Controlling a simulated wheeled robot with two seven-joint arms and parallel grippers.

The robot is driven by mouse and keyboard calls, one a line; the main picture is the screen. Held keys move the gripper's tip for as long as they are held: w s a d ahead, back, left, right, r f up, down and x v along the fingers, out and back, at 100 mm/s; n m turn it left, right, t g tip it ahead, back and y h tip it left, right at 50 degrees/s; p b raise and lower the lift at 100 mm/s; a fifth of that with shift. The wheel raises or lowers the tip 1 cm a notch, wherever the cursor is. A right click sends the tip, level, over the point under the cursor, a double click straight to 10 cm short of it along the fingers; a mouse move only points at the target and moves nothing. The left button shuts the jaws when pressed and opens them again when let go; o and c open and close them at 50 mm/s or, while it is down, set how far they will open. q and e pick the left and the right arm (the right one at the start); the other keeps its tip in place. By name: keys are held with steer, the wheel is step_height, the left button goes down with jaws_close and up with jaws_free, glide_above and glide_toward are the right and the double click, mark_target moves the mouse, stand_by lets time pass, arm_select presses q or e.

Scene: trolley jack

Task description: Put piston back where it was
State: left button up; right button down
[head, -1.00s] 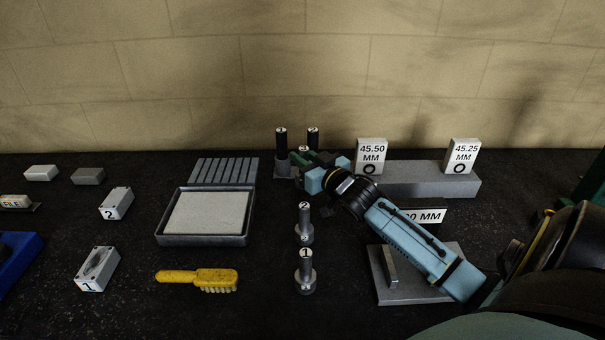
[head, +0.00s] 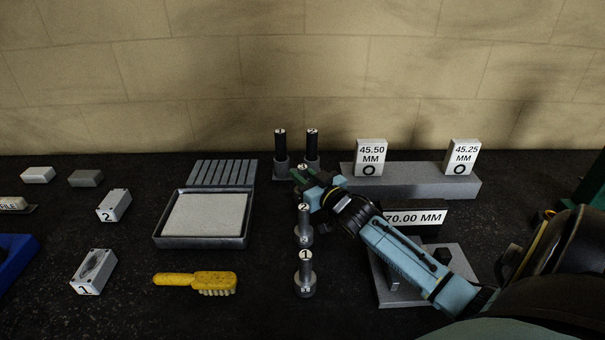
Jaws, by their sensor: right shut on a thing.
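My right gripper (head: 301,179) reaches in from the right and is shut on a piston (head: 302,167) whose small round marked top shows at the fingertips. The rest of that piston is mostly hidden by the fingers. In front of it, a grey upright piece marked 2 (head: 304,233) and another marked 1 (head: 305,275) stand in a row. I cannot tell from this view whether the held piston touches the table. My left gripper is not in view.
Two dark-topped posts (head: 281,148) (head: 312,147) stand just behind the gripper. A grey block (head: 420,185) carries the 45.50 and 45.25 MM tags. A 70.00 MM sign (head: 415,218) stands by my forearm. A tray (head: 203,240) and yellow brush (head: 207,280) lie left.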

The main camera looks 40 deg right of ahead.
steer(key=c, duration=1.3)
jaws_free()
steer(key=shift+o, duration=0.2)
steer(key=shift+r, duration=0.35)
steer(key=shift+s+r+p, duration=0.2)
steer(key=shift+r+p, duration=0.05)
steer(key=shift+p, duration=0.05)
steer(key=s, duration=1.1)
steer(key=shift+s+a, duration=0.3)
steer(key=shift+a, duration=0.15)
